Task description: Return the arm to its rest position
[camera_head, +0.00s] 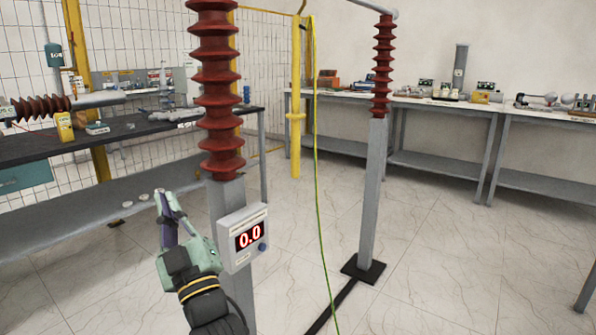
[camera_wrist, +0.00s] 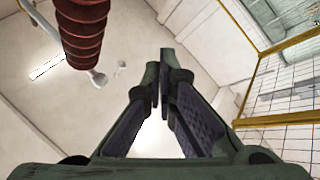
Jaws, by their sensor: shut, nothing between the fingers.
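My gripper (camera_head: 168,208) is in the lower left of the head view, at the end of my arm. It points up, just left of the near grey post (camera_head: 226,203) and its meter box (camera_head: 243,238). The meter display reads 0.0. In the wrist view my gripper (camera_wrist: 161,92) has its fingers together with nothing between them. The near red-brown bushing (camera_head: 216,90) stands on top of the post. It also shows at the upper left of the wrist view (camera_wrist: 82,30). I cannot tell whether my arm touches the post.
A second bushing (camera_head: 383,65) stands on a grey post (camera_head: 373,190) further back. A green-yellow cable (camera_head: 316,180) hangs between the posts. A dark-topped bench (camera_head: 40,145) is on the left; grey tables (camera_head: 455,104) with equipment line the back wall. Floor (camera_head: 440,265) at right is clear.

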